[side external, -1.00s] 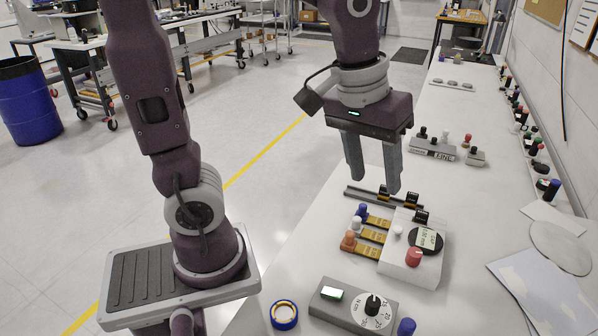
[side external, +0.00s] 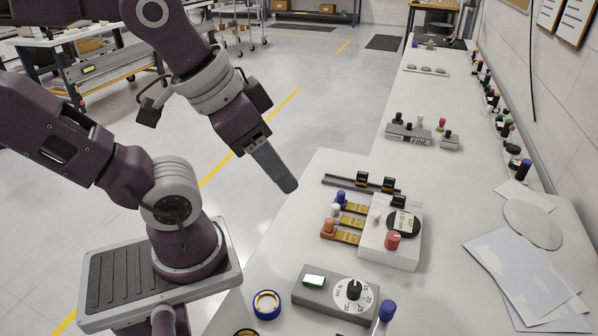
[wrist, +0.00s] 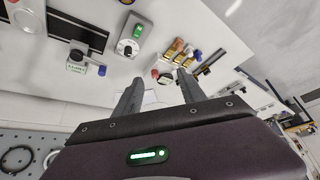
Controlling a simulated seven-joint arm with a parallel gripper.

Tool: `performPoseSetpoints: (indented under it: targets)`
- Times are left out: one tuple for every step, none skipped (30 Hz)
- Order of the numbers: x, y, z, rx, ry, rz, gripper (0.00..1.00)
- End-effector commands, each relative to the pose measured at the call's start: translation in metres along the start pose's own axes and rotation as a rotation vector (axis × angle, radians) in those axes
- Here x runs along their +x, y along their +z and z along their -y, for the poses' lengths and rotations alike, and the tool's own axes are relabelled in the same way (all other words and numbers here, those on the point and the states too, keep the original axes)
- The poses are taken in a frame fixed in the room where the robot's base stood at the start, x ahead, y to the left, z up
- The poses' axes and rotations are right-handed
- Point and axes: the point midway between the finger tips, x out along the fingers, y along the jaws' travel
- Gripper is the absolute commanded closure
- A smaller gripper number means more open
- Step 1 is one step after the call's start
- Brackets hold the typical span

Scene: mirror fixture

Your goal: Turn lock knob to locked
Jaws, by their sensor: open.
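A white fixture box (side external: 405,252) stands on the bench, with a red knob (side external: 393,240) at its near side and a black round dial with a pale label (side external: 404,222). Which knob is the lock knob, I cannot tell for sure. Blue (side external: 341,197), white (side external: 335,210) and orange (side external: 328,228) knobs stand at its left by yellow strips. My gripper (side external: 287,186) is left of the fixture, raised, apart from it and tilted; its fingers overlap in the side view. In the wrist view my gripper (wrist: 160,77) has its fingers spread, with nothing held.
A grey box with a numbered dial (side external: 354,290) and lit display stands in front of the fixture, with a blue-rimmed ring (side external: 267,305) to its left. A dark rail (side external: 362,184) lies behind the fixture. A grey FINE box (side external: 408,134) stands farther back. Flat sheets (side external: 525,270) lie at right.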

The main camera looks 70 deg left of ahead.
Motion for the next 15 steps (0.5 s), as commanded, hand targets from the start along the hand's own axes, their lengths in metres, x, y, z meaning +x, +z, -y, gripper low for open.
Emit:
performPoseSetpoints:
  targets:
    - [0.000,0.000,0.000,0.000,0.000,0.000,0.52]
    - [0.000,0.000,0.000,0.000,0.000,0.000,0.52]
    - [0.000,-0.001,0.000,-0.001,0.000,0.002,0.52]
    - [0.001,-0.003,0.000,-0.004,0.000,0.007,0.52]
    - [0.002,-0.007,0.000,-0.008,0.000,0.017,0.52]
    - [0.005,-0.016,-0.001,-0.017,-0.001,0.040,0.52]
    - [0.008,-0.025,-0.002,-0.027,-0.002,0.063,0.52]
    - [0.014,-0.037,-0.003,-0.038,-0.003,0.091,0.52]
    - [0.025,-0.054,-0.005,-0.057,-0.006,0.132,0.52]
    - [0.035,-0.067,-0.007,-0.073,-0.009,0.165,0.52]
    - [0.048,-0.080,-0.009,-0.089,-0.012,0.197,0.52]
    - [0.067,-0.096,-0.013,-0.110,-0.016,0.239,0.52]
    - [0.082,-0.105,-0.016,-0.126,-0.020,0.271,0.52]
    - [0.099,-0.114,-0.019,-0.141,-0.024,0.301,0.52]
    - [0.121,-0.123,-0.023,-0.161,-0.030,0.340,0.52]
